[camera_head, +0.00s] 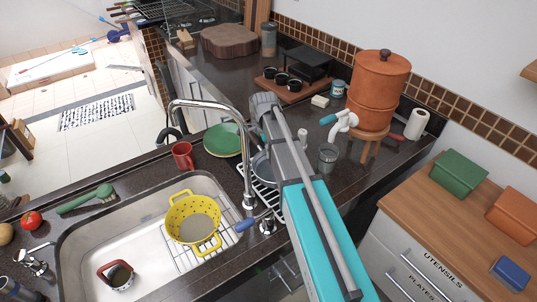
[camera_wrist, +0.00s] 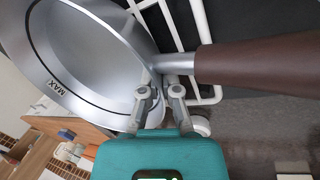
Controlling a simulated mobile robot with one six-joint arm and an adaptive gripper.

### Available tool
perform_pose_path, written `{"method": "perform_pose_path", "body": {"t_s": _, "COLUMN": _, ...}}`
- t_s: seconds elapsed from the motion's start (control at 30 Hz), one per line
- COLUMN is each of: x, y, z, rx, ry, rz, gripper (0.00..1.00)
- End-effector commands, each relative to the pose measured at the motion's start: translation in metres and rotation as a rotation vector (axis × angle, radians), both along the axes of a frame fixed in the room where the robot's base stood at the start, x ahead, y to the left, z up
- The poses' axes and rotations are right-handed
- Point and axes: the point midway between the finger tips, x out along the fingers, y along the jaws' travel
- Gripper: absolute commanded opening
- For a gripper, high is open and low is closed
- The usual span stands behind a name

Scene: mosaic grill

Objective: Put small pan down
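The small pan (camera_wrist: 85,50) is grey metal with "MAX" marked inside and a brown handle (camera_wrist: 260,60). In the wrist view my gripper (camera_wrist: 160,88) has its two fingers close together at the metal neck between pan and handle, and appears to hold it there. In the head view the pan (camera_head: 262,168) shows only partly, behind the faucet and my arm, over or at the white wire rack (camera_head: 262,192). The rack also shows close behind the handle in the wrist view (camera_wrist: 207,50). I cannot tell whether the pan touches it.
The faucet (camera_head: 243,150) arches close to the left of the pan. A green plate (camera_head: 222,140) and red mug (camera_head: 183,156) stand by the sink. The sink (camera_head: 95,245) holds a yellow colander (camera_head: 190,215). A glass (camera_head: 328,158) and terracotta pot (camera_head: 378,85) stand on the right.

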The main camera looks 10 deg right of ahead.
Motion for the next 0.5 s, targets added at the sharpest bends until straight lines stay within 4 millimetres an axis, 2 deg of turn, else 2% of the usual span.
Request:
{"method": "perform_pose_path", "body": {"t_s": 0.3, "x": -0.0001, "y": 0.0004, "z": -0.0035, "rx": 0.0, "ry": 0.0, "rz": 0.001, "gripper": 0.0}}
{"method": "perform_pose_path", "body": {"t_s": 0.5, "x": 0.0, "y": 0.0006, "z": -0.0025, "rx": 0.0, "ry": 0.0, "rz": 0.001, "gripper": 0.37}}
